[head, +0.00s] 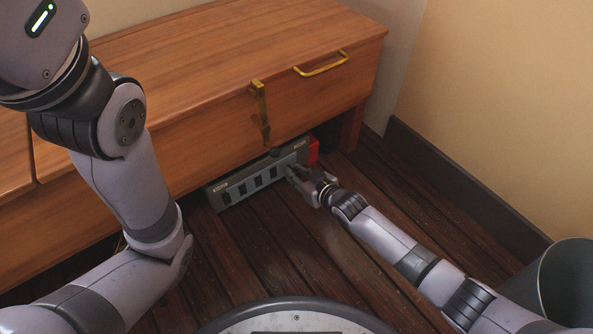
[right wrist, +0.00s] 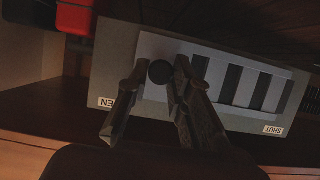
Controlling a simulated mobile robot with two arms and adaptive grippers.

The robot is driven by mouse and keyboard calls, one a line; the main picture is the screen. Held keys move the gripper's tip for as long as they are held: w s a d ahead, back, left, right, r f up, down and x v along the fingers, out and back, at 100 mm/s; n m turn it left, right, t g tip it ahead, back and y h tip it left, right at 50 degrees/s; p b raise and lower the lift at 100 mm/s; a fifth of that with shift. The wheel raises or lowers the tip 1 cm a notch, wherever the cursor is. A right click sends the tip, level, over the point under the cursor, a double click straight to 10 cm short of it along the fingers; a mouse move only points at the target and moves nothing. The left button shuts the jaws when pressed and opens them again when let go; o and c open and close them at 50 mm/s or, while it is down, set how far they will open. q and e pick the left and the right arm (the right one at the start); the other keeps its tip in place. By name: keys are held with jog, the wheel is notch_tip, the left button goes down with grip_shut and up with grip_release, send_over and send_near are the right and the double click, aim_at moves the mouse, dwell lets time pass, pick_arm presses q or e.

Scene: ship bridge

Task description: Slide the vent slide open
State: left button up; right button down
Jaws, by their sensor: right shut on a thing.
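A grey vent (head: 218,198) with a row of dark slots sits low under the wooden chest, close to the floor. In the right wrist view its lighter slide plate (right wrist: 215,75) lies on the vent frame (right wrist: 120,50). A "SHUT" label (right wrist: 273,130) is at the frame's right; a label ending in "EN" (right wrist: 107,102) is at its left, partly hidden. My right gripper (head: 292,174) is at the vent's right part. Its fingers are shut on a round dark knob (right wrist: 160,72), near the "EN" end. My left gripper is out of view; only its arm shows.
The wooden chest (head: 200,60) overhangs the vent, with a brass handle (head: 320,65) and a brass strap (head: 260,112) on it. A red object (head: 313,151) is beside the vent's right end. A grey bin (head: 570,285) stands at lower right. Floor before the vent is clear.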

jog(key=shift+w+d, duration=0.25)
jog(key=shift+d, duration=0.15)
jog(key=c, duration=1.4)
grip_release()
jog(key=shift+a, duration=0.1)
jog(key=shift+s, duration=0.15)
jog(key=shift+s, duration=0.2)
jog(key=v, duration=1.1)
jog(key=shift+s+d+r, duration=0.1)
jog(key=shift+d+r, duration=0.15)
jog(key=shift+r, duration=0.1)
